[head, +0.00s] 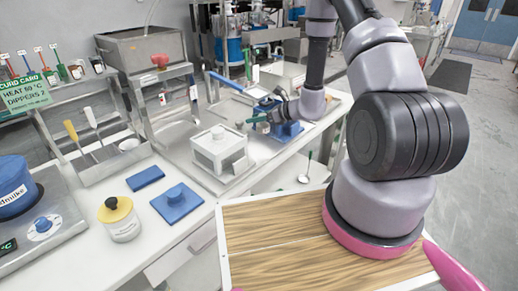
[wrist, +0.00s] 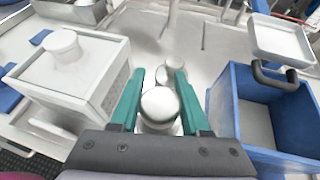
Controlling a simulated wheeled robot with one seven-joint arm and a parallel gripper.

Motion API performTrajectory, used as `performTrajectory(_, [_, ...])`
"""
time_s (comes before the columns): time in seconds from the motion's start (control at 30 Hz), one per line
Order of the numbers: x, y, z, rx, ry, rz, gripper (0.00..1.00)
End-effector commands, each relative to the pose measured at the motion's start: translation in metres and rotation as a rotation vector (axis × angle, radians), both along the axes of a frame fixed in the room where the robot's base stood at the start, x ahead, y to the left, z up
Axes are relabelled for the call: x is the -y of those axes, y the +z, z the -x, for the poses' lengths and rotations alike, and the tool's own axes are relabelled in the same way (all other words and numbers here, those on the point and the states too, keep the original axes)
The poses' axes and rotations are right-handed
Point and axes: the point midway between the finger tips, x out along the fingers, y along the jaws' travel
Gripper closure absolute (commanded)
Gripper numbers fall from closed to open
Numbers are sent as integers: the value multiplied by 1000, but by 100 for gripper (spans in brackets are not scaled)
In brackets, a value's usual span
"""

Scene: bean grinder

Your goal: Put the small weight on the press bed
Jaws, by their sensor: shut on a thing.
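My gripper (wrist: 158,100) has teal fingers, shut on a pale round metal weight (wrist: 160,106) in the wrist view. One or two more pale round pieces (wrist: 177,70) show just beyond it; I cannot tell if they are separate weights. In the head view my gripper (head: 257,120) is over the steel bench, between the white box and the blue bin, and the held weight is hard to make out. The steel press surface (wrist: 203,52) lies beneath and beyond the fingers. I cannot tell whether the weight touches it.
A white box with a knobbed lid (wrist: 66,75) stands close left of my gripper; it also shows in the head view (head: 219,150). A blue open bin (wrist: 222,110) with a dark handle stands close right. A pale square pan (wrist: 280,42) is behind it.

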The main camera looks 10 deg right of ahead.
Motion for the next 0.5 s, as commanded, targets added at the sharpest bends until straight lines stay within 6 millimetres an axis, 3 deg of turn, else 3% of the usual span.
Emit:
performTrajectory(0.13, [0, -28, 0, -3, -1, -1, 100])
performTrajectory(0.5, [0, -71, 0, 0, -2, -2, 100])
